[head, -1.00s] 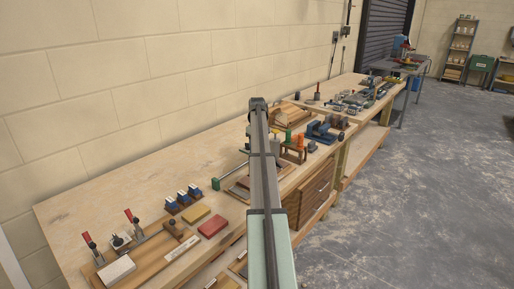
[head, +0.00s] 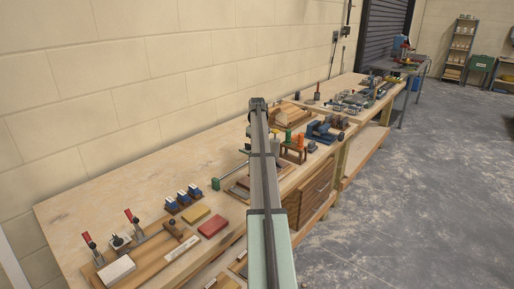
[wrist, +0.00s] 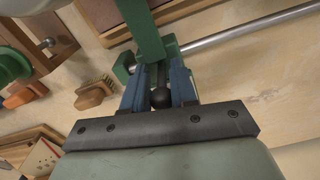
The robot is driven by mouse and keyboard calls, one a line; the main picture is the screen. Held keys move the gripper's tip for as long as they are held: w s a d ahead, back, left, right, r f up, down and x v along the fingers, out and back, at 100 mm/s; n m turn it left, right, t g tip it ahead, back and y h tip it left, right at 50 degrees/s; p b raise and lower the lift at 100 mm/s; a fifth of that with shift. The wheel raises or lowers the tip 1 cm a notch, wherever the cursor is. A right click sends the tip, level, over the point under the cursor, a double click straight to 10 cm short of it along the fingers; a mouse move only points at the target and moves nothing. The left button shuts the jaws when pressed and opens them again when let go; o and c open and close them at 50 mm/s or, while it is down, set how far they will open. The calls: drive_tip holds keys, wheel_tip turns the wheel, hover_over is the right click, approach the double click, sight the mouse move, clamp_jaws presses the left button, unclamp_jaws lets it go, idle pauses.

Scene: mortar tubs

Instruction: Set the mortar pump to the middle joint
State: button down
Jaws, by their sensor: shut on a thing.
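No part in view is plainly marked as a mortar pump. In the wrist view, my gripper (wrist: 158,97) has blue fingers shut on a green piece (wrist: 147,35) with a round black knob (wrist: 160,97) between them. A steel rod (wrist: 240,31) runs right from beside this green piece. In the head view, a green block (head: 215,184) with a thin rod lies on the bench left of my arm. My arm hides the gripper and the rod's far end there. I cannot tell which part is the middle joint.
The wooden bench (head: 110,195) holds red-handled clamps (head: 132,216), blue blocks (head: 183,197), a red block (head: 212,227) and a blue vise (head: 320,131). A brush (wrist: 95,94) lies left of the fingers. The bench's back left is clear.

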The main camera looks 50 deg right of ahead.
drive_tip(key=shift+a, duration=0.1)
drive_tip(key=a, duration=0.6)
drive_tip(key=shift+a, duration=0.4)
drive_tip(key=c, duration=1)
unclamp_jaws()
drive_tip(key=shift+c, duration=0.2)
drive_tip(key=shift+d, duration=0.1)
wheel_tip(320, 180, up, 14)
drive_tip(key=shift+f, duration=0.1)
